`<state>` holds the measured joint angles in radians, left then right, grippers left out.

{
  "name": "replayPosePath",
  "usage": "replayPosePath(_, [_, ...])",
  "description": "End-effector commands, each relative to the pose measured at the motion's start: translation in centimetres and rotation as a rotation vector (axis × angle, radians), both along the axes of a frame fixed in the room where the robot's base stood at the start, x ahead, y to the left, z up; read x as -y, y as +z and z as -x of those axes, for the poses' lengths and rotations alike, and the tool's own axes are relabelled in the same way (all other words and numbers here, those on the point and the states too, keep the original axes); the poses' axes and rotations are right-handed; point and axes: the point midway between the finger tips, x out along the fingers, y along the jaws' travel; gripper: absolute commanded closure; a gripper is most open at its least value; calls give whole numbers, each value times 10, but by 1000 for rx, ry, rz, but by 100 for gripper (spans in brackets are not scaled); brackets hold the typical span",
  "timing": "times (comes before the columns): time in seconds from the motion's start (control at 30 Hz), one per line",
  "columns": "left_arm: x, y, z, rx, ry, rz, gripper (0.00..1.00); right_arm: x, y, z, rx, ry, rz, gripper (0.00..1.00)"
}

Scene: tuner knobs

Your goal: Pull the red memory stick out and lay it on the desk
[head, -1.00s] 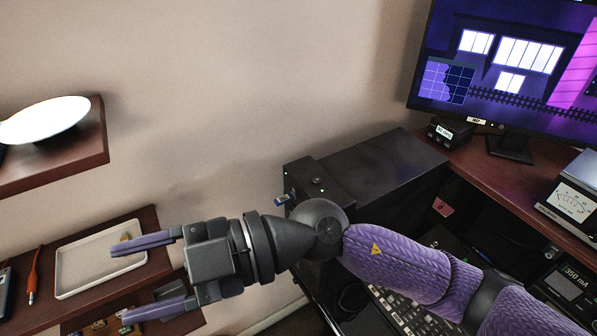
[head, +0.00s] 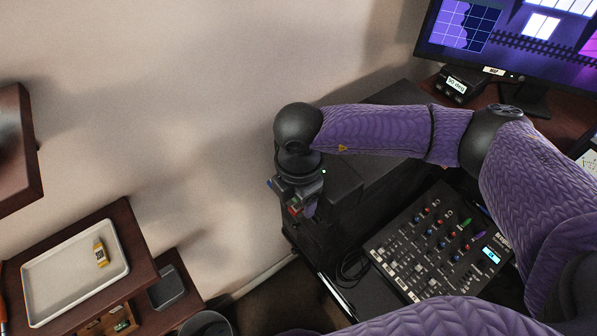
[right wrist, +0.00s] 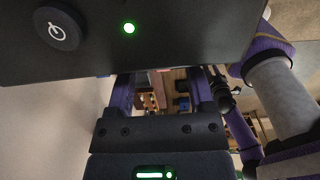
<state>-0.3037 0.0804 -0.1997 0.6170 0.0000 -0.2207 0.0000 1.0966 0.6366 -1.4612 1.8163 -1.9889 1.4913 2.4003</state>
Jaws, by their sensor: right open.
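The black computer tower (head: 345,190) stands against the wall. A small red patch (head: 293,210), likely the end of the red memory stick, shows at the tower's front, beside a green one (head: 298,202) and a blue one (head: 269,184). My right gripper (head: 300,210) points down at the tower's front, close to these ends; it partly hides them. In the right wrist view my gripper (right wrist: 163,88) is open, its two purple fingers apart just below the tower's edge. I cannot tell whether the fingers stand around the red stick or touch it. My left gripper is not in view.
A pale tray (head: 55,290) with a yellow stick (head: 101,253) lies on the wooden desk at left. Most of the tray is bare. A dark shelf (head: 20,165) juts out above. A mixer (head: 430,245) sits right of the tower, and a bin (head: 205,325) stands below.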

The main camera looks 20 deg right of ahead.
Motion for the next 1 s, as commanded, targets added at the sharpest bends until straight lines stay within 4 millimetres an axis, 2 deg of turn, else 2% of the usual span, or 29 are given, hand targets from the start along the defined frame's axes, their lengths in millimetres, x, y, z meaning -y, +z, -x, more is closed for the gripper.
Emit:
replayPosePath(0.1, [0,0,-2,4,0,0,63,0,-11,0,-1,0,0,32])
replayPosePath(0.37, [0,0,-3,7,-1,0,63,0,-13,0,0,2,-1,32])
replayPosePath(0.7, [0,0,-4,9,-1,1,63,0,-13,0,-1,2,-2,100])
replayPosePath(1.0, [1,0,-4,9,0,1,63,-4,-13,2,-1,3,-3,100])
